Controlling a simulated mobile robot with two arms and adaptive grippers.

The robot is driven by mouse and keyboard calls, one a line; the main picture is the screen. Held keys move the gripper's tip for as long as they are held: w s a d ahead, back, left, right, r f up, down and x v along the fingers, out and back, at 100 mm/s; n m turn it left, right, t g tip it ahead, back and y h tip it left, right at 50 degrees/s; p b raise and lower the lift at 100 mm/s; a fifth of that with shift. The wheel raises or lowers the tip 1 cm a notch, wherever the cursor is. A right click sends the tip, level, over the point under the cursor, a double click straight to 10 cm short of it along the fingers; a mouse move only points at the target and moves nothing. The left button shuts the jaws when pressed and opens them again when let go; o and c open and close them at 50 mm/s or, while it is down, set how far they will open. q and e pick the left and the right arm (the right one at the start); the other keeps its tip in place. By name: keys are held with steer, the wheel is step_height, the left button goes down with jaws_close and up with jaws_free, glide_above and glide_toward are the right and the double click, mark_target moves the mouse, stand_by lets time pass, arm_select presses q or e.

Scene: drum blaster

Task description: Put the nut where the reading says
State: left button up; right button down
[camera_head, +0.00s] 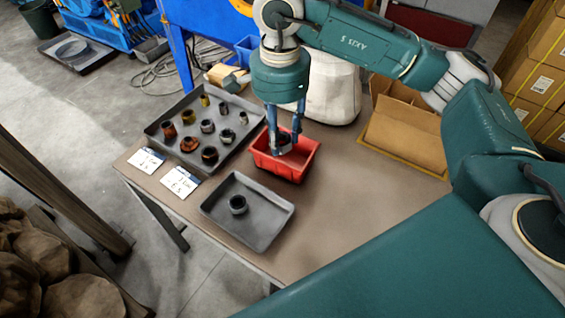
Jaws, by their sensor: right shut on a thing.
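My right gripper (283,147) points down over the red bin (304,170), with its fingertips at the bin's opening. It is shut on a small dark thing, likely a nut, mostly hidden by the fingers. A dark nut (238,205) sits alone in the small grey tray (270,236) in front. The large grey tray (246,140) at the back left holds several nuts, some rusty (189,144), some yellowish (204,100), some dark (209,155). Two white cards with writing, one left (146,160) and one right (180,182), lie by it; I cannot read them surely. My left gripper is out of view.
An open cardboard box (404,135) and a whitish sack-like object (333,88) stand behind the red bin. The brown table (345,215) is bare right of the small tray. Stacked cartons (540,75) stand at the far right.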

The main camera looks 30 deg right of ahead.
steer(key=w+d+m+b, duration=0.1)
steer(key=w+d+m, duration=0.3)
steer(key=m, duration=0.8)
steer(key=w+d+m+b, duration=0.2)
steer(key=w+m, duration=0.3)
steer(key=m, duration=0.8)
steer(key=shift+m, duration=0.3)
step_height(320, 180, down, 15)
steer(key=shift+w+r, duration=0.15)
steer(key=shift+r, duration=0.05)
step_height(320, 180, down, 5)
steer(key=shift+f, duration=0.1)
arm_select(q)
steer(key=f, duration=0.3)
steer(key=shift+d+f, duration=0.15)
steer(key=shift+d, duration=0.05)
